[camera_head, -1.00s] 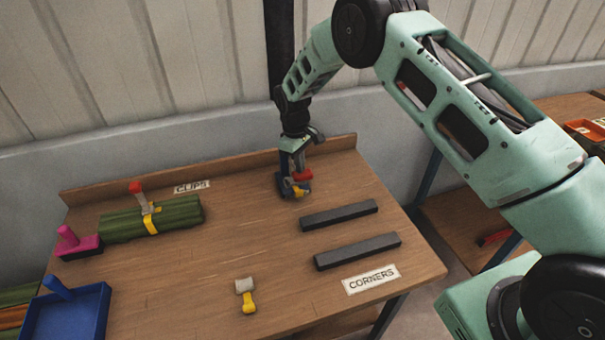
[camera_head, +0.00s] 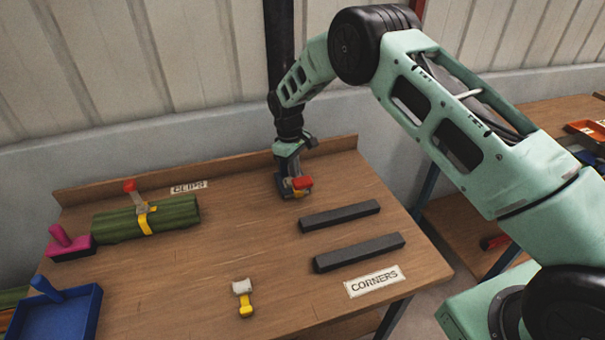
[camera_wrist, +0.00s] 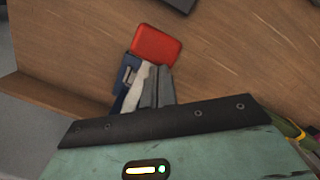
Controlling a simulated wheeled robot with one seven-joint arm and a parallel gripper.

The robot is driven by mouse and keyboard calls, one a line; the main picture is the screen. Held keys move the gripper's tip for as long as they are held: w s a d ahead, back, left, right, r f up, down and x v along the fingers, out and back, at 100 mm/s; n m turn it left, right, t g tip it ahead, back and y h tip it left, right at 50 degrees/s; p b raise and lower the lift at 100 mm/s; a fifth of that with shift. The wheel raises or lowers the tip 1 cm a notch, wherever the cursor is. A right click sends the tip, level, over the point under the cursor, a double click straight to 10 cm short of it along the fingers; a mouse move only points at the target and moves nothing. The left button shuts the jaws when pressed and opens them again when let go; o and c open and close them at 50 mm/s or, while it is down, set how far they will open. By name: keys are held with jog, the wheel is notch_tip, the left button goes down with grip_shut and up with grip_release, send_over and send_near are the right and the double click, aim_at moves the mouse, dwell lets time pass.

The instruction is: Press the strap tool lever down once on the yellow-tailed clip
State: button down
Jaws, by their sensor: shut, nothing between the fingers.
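My gripper (camera_head: 291,178) is shut and empty, pointing down at the back of the table. It is right against a small blue tool (camera_wrist: 124,74) with a red lever pad (camera_head: 303,183). In the wrist view the grey fingertips (camera_wrist: 157,84) reach the near edge of the red pad (camera_wrist: 157,44); I cannot tell whether they press it. A bit of yellow shows under the pad in the head view. A grey clip with a yellow tail (camera_head: 244,299) lies at the table's front. A green bundle (camera_head: 175,214) wears a yellow strap (camera_head: 145,220) with a grey, red-tipped piece on top.
Two dark bars (camera_head: 340,216) lie right of my gripper, near the CORNERS label (camera_head: 374,282). A pink-handled block (camera_head: 68,245) and a blue tray (camera_head: 96,318) are at the left. The table's raised back edge (camera_head: 230,165) is close behind my gripper. The middle is clear.

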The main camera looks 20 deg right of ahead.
jog(key=shift+w+a+r, duration=0.15)
jog(key=shift+w+a, duration=0.2)
jog(key=shift+a, duration=0.05)
notch_tip(320, 180, up, 17)
jog(key=w+a+b, duration=0.1)
jog(key=b, duration=0.3)
jog(key=shift+w+r, duration=0.2)
jog(key=shift+a, duration=0.1)
dwell(0.6)
